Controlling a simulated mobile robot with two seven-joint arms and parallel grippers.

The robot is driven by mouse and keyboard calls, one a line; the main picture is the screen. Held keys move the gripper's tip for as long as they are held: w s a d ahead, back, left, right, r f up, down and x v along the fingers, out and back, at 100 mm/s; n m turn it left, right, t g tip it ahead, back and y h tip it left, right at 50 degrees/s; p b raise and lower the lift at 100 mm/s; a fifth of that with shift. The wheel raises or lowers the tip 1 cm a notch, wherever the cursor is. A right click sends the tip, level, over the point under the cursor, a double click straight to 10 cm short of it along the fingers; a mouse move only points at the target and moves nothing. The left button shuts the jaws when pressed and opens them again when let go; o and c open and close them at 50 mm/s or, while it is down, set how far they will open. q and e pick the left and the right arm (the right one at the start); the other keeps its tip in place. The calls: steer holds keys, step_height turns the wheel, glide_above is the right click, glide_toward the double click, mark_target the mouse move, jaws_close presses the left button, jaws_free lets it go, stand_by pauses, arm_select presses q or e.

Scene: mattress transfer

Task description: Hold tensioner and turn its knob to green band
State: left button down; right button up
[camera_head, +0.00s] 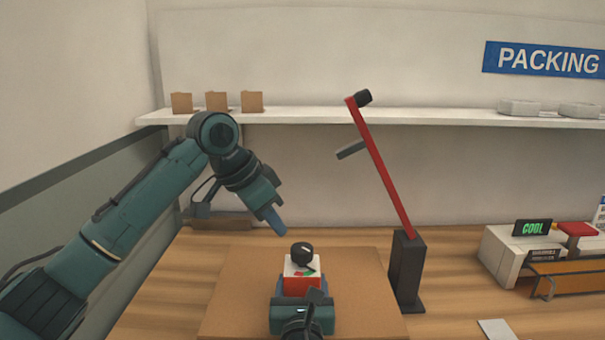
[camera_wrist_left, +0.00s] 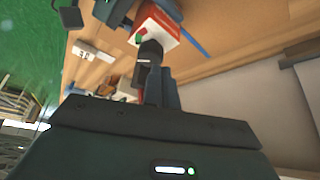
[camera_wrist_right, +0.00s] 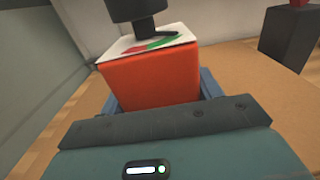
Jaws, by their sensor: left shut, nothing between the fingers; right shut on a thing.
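The tensioner (camera_head: 302,286) is a red-orange box with a white top face and a black knob (camera_head: 301,252). It stands upright over the brown mat. In the right wrist view, the tensioner (camera_wrist_right: 150,80) sits between the blue fingers of my right gripper (camera_wrist_right: 160,97), which is shut on it. Its white face carries a red band and a green band (camera_wrist_right: 165,43); I cannot tell where the knob points. My left gripper (camera_head: 275,223) is shut and empty, above and slightly left of the knob, tilted down. In the left wrist view its fingers (camera_wrist_left: 161,88) appear near the knob (camera_wrist_left: 150,52).
A black stand with a red lever (camera_head: 380,165) rises right of the mat (camera_head: 235,300). A white machine with an orange front (camera_head: 505,255) is at the far right. Small brown boxes (camera_head: 217,102) sit on the shelf (camera_head: 310,115). The mat left of the tensioner is clear.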

mark_target(293, 259)
arm_select(q)
steer(key=shift+r, duration=0.8)
arm_select(e)
steer(key=shift+r, duration=0.15)
arm_select(q)
step_height(293, 259, down, 6)
steer(key=s, duration=0.1)
steer(key=shift+s+d, duration=0.3)
steer(key=shift+d, duration=0.15)
steer(key=shift+w+d, duration=0.25)
steer(key=shift+d, duration=0.05)
stand_by(0.5)
steer(key=shift+w+a, duration=0.15)
steer(key=shift+w, duration=0.15)
arm_select(e)
steer(key=shift+a, duration=0.2)
stand_by(0.4)
arm_select(q)
steer(key=shift+a, duration=0.15)
